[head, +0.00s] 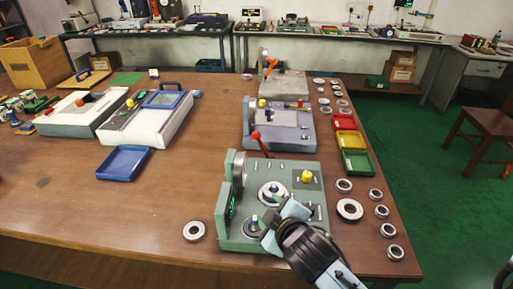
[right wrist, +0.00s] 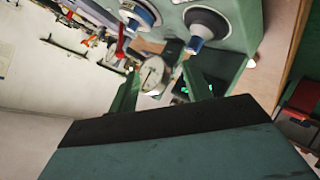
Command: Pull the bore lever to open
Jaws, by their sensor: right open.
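The green bore-gauge machine (head: 308,205) stands at the front of the wooden table. A red lever (right wrist: 121,44) also shows at upper left in the right wrist view. My right gripper (head: 277,224) is open over the machine's front part, in front of the red lever and apart from it. Its two fingers (right wrist: 160,85) show in the right wrist view, with a round dial (right wrist: 152,73) seen between them. Whether the fingers touch anything is unclear. My left gripper is not in view.
Several steel rings lie right of the machine, such as a large one (head: 349,209), and one ring (head: 194,231) lies left. Green (head: 357,163), yellow and red bins stand behind right. A second grey machine (head: 278,133) stands behind. The table's left middle is clear around a blue tray (head: 123,177).

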